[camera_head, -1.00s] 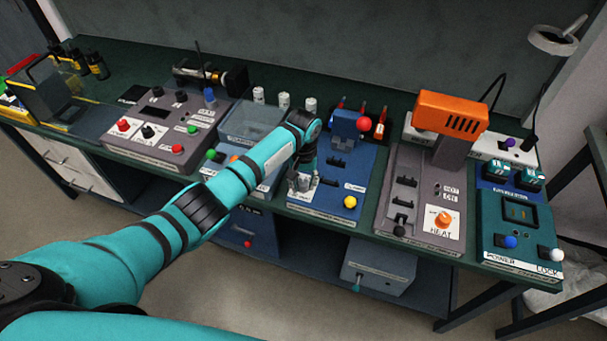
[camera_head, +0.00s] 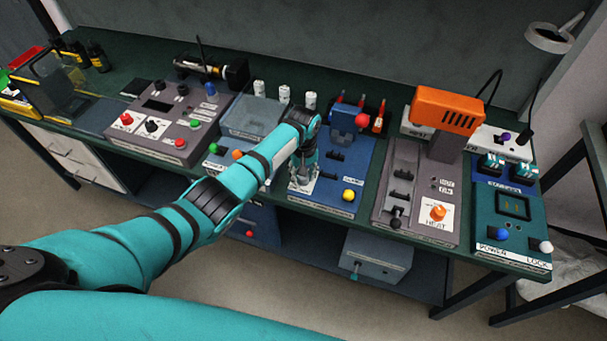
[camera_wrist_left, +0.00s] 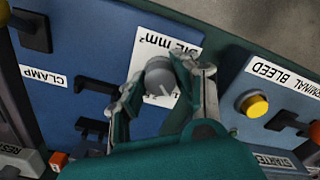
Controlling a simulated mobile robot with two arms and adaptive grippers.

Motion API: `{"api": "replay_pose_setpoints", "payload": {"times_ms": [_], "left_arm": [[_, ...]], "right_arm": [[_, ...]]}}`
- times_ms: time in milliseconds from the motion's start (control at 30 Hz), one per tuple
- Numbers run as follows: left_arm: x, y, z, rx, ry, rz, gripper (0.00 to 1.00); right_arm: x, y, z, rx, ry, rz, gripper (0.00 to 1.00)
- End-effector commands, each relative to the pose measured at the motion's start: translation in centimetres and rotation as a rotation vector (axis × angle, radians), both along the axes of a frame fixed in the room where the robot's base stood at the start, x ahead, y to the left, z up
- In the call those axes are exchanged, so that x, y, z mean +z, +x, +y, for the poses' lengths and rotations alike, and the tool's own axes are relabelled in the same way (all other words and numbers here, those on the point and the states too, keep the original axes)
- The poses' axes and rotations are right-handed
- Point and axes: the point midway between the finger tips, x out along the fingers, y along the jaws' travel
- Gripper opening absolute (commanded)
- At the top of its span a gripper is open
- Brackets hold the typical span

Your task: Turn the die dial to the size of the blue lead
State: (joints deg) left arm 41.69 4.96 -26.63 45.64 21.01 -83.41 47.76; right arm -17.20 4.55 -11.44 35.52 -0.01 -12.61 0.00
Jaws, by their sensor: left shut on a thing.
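The die dial (camera_wrist_left: 160,77) is a round grey knob with a pale pointer line. It stands on a white plate (camera_wrist_left: 168,45) marked "mm²" on the blue crimping panel (camera_head: 338,172). My left gripper (camera_wrist_left: 165,82) is shut on the dial, with one finger on each side of it. Most of the size marks are covered by the dial and fingers. I cannot pick out a blue lead for certain. My right gripper is not in view.
A yellow button (camera_head: 348,196) sits right of my gripper on the same panel. A red ball knob (camera_head: 362,121) stands behind it. The orange heat unit (camera_head: 447,108) is to the right. A clear bin (camera_head: 252,118) and grey control panel (camera_head: 165,127) are to the left.

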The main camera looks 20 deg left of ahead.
Motion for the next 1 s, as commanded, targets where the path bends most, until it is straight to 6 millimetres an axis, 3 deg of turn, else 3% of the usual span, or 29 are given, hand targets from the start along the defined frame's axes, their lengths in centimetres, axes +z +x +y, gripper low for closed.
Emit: {"api": "replay_pose_setpoints", "payload": {"times_ms": [100, 133, 300, 667, 767, 1000], "left_arm": [[0.2, 0.2, 0.1, 0.001, 0.001, -0.005, 0.0], [0.2, 0.2, 0.1, 0.001, 0.001, -0.005, 0.31], [0.1, 0.1, 0.1, 0.001, 0.0, -0.004, 0.53], [0.6, 0.1, 0.0, -0.001, 0.0, -0.004, 0.53], [1.9, 0.1, 0.0, -0.001, -0.001, -0.004, 0.53], [7.1, 0.2, 0.0, 0.0, -0.001, -0.006, 0.53]], "right_arm": [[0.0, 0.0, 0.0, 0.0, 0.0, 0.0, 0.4], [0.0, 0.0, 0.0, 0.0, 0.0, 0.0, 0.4], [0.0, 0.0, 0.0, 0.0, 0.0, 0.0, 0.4], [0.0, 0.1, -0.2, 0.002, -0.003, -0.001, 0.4], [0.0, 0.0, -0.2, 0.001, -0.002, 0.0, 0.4], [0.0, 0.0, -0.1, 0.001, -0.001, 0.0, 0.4]]}}
